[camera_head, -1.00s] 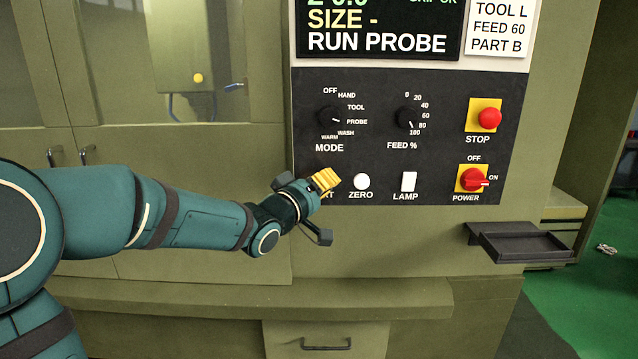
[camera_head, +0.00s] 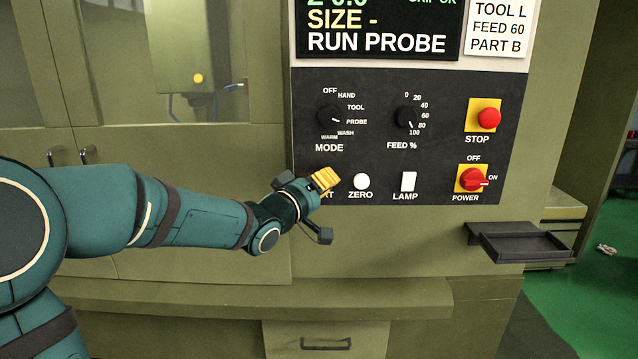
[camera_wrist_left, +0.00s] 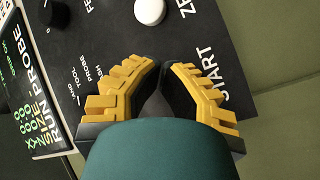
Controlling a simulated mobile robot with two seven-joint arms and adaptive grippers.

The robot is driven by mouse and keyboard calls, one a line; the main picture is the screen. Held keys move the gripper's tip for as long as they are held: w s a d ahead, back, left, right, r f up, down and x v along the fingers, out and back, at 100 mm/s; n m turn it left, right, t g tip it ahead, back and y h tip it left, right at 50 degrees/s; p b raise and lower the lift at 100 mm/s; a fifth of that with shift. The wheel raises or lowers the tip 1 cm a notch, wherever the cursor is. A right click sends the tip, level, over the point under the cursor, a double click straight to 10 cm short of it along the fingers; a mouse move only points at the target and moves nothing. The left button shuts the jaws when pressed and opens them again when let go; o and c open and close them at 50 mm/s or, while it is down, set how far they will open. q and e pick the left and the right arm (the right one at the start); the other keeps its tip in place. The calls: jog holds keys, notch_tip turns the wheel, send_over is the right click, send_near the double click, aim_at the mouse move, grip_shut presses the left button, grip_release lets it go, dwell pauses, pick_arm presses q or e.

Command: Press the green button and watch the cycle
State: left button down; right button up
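The green button is not visible; my left gripper (camera_head: 325,180) covers the spot by the partly hidden START label on the dark control panel (camera_head: 440,150). The gripper's yellow fingers are together, with nothing seen between them. In the left wrist view the fingers (camera_wrist_left: 160,68) point at the panel, beside the START label (camera_wrist_left: 207,75). Whether they touch the button or panel cannot be told. The display (camera_head: 378,30) above reads "SIZE -" and "RUN PROBE". My right gripper is not in view.
A white ZERO button (camera_head: 362,181) sits just right of the gripper, then the LAMP switch (camera_head: 408,181). The red STOP button (camera_head: 489,118) and red POWER knob (camera_head: 473,180) are farther right. A dark tray (camera_head: 520,243) juts out at lower right.

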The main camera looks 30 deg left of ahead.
pick_arm(q)
jog(key=shift+s, duration=0.1)
jog(key=shift+s+d+b, duration=0.2)
jog(key=shift+s+b, duration=0.15)
jog(key=shift+s+d+f, duration=0.1)
jog(key=shift+s+d, duration=0.15)
jog(key=shift+s, duration=0.1)
jog(key=shift+s+d+b, duration=0.3)
jog(key=shift+s+d, duration=0.15)
jog(key=shift+s, duration=0.25)
jog(key=shift+s+d+b, duration=0.35)
jog(key=shift+s+d, duration=0.05)
jog(key=shift+s, duration=0.3)
jog(key=shift+s+d+b, duration=0.3)
jog(key=shift+s+d, duration=0.15)
jog(key=shift+s, duration=0.25)
dwell(5.1)
